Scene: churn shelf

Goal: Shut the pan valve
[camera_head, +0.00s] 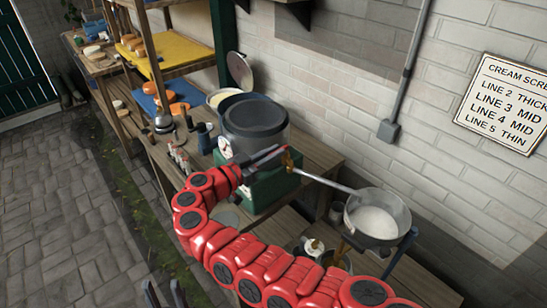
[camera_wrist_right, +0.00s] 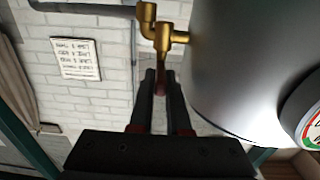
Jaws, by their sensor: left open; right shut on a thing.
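The pan valve is a brass tap (camera_wrist_right: 160,32) on the side of a grey metal pan (camera_wrist_right: 238,75) in the right wrist view. A dark red lever hangs below its body. My right gripper (camera_wrist_right: 160,82) is shut on that lever, its two dark fingers on either side. In the head view the grey pan (camera_head: 255,120) sits on a green machine (camera_head: 262,190), and my right gripper (camera_head: 280,156) reaches to the brass valve (camera_head: 291,159), which it partly hides. My left gripper (camera_head: 164,293) is open and empty at the bottom edge, low over the paving.
A pale spout (camera_head: 322,181) runs from the machine to a pot of white liquid (camera_head: 374,222) on a stand. A dial (camera_wrist_right: 308,125) is on the pan. Bottles (camera_head: 180,157) stand left of the machine. A sign (camera_head: 508,103) hangs on the brick wall.

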